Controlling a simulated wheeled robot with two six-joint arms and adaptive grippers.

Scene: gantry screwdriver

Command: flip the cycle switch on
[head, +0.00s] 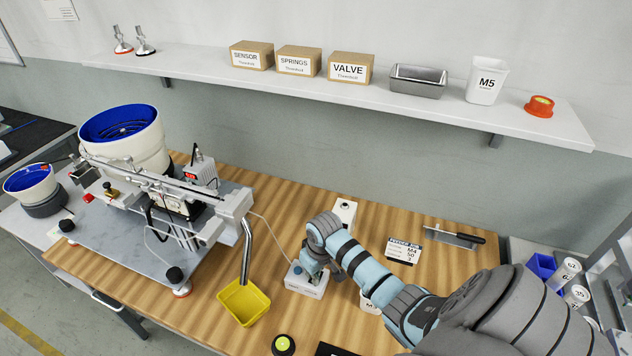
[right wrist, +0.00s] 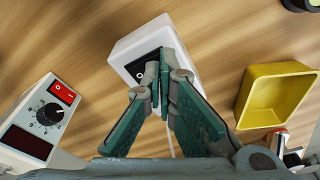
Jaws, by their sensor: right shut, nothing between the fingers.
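A white switch box (head: 304,284) stands on the wooden bench, between the yellow bin and my right arm. In the right wrist view its top carries a black rocker (right wrist: 148,66), partly hidden by my fingers. I cannot read a label on it or tell which way the rocker is tipped. My right gripper (head: 310,268) points down at this box. In the right wrist view the gripper (right wrist: 161,62) is shut and empty, its fingertips over the rocker. I cannot tell whether they touch it. My left gripper is not in view.
A controller with a red switch and a dial (right wrist: 45,112) stands near the box. A yellow bin (head: 243,302) is left of the box under a metal chute. The screw-feeding machine (head: 150,205) fills the bench's left. A label card (head: 403,250) and a trowel-like tool (head: 455,237) lie right.

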